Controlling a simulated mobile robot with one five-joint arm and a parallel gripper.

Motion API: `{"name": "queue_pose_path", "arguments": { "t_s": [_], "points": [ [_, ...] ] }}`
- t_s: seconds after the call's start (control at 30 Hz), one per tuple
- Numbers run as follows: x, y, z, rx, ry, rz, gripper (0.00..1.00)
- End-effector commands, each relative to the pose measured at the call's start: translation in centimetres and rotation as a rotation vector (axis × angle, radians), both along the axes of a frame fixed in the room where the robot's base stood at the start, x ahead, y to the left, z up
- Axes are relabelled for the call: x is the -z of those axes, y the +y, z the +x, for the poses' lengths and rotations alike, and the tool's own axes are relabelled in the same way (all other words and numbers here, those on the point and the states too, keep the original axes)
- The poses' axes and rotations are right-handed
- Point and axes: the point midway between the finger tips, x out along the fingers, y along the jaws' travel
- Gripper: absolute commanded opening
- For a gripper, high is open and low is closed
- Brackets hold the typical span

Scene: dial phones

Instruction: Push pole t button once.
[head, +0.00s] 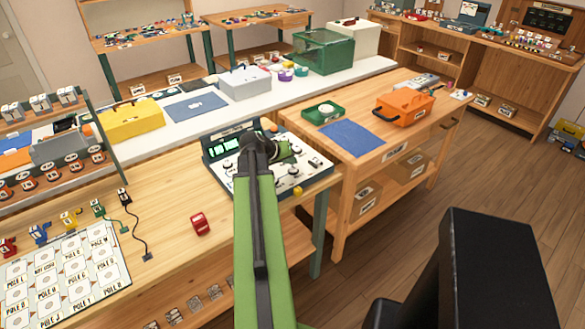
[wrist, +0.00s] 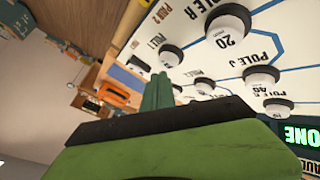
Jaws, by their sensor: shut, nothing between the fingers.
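A white dial panel (head: 308,172) with a dark display stands on the wooden bench. In the wrist view its white face (wrist: 300,45) carries several round black-and-white dials, including the dial beside "POLE R" (wrist: 228,28) and the one near "POLE J" (wrist: 262,75). I cannot make out a pole T label on it. My gripper (wrist: 158,90) shows green fingers shut together, empty, over the panel's edge side; I cannot tell whether it touches anything. In the head view my gripper (head: 284,150) is above the panel, and my arm hides part of it.
A sheet of pole-labelled round spots (head: 68,268) lies at the lower left, its letters mostly too small to read. A red block (head: 200,224) sits on the bench left of my arm. An orange toolbox (head: 405,105) and blue mat (head: 351,138) are on the right table.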

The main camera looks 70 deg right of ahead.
Motion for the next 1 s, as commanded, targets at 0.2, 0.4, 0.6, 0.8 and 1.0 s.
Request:
{"name": "queue_pose_path", "arguments": {
  "t_s": [0.2,0.4,0.6,0.8,1.0],
  "points": [
    [0.0,0.0,0.0,0.0,0.0,0.0,0.0],
    [0.0,0.0,0.0,0.0,0.0,0.0,0.0],
    [0.4,0.0,-0.1,0.0,0.0,0.0,0.0],
    [1.0,0.0,-0.2,0.0,0.0,0.0,0.0],
    [0.9,0.0,-0.2,0.0,0.0,0.0,0.0]
  ]
}}
